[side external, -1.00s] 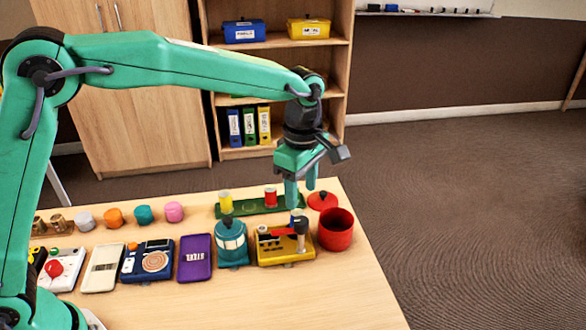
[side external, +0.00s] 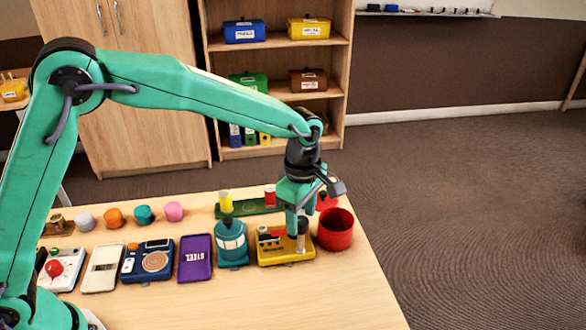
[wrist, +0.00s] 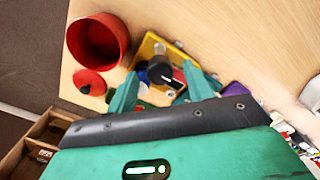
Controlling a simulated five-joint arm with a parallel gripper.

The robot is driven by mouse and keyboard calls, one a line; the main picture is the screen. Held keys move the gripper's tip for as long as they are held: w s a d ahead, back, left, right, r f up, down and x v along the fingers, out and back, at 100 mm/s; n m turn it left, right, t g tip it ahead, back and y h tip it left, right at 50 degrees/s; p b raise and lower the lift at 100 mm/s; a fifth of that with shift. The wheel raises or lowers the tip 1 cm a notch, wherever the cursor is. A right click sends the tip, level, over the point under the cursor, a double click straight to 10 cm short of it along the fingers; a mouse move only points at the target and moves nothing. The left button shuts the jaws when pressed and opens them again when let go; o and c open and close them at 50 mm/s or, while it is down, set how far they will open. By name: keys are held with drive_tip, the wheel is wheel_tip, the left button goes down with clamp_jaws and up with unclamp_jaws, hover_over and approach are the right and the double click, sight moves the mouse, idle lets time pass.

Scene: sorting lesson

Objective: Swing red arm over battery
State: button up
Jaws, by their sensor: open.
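The yellow device (side external: 274,255) sits near the table's right end, with small parts and a red piece (side external: 268,239) on top; I cannot tell whether that piece is the red arm. An upright grey cylinder with a darker top (side external: 302,240) stands at its right side; whether it is the battery is unclear. My gripper (side external: 299,226) is open, pointing down, with its fingers around or beside that cylinder's top. In the wrist view, a round dark cap (wrist: 161,70) lies between the green fingers, over the yellow device (wrist: 148,47). Contact cannot be made out.
A red pot (side external: 335,230) stands close on the right; its red lid (wrist: 90,82) lies beside it. A teal lantern-like object (side external: 232,243) is close on the left. A green rack (side external: 248,207) with coloured cylinders is behind. The table front is clear.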

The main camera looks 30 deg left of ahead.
drive_tip(key=shift+f, duration=0.4)
drive_tip(key=c, duration=1)
drive_tip(key=shift+o, duration=0.2)
